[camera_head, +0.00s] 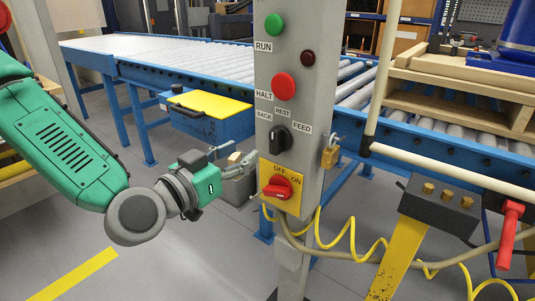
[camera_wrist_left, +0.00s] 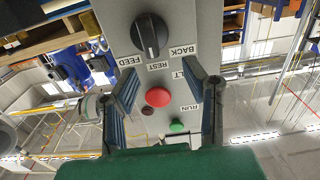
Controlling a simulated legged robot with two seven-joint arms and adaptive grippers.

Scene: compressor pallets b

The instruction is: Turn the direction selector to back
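The direction selector (camera_head: 280,138) is a black knob on the grey control post, under the labels BACK, REST and FEED. In the left wrist view the selector (camera_wrist_left: 150,37) appears upside down, and its white line points about at REST. My left gripper (camera_head: 246,164) is to the left of the post, a little below the selector's height. It also shows in the left wrist view (camera_wrist_left: 165,72), with its two fingers apart and nothing between them. The fingers appear clear of the knob. My right gripper is not in view.
The post also carries a green RUN button (camera_head: 274,25), a red HALT button (camera_head: 284,86), a red OFF/ON switch (camera_head: 279,188) and a brass padlock (camera_head: 330,157). A blue roller conveyor (camera_head: 190,55) stands behind. A pale rail (camera_head: 450,171) is at right.

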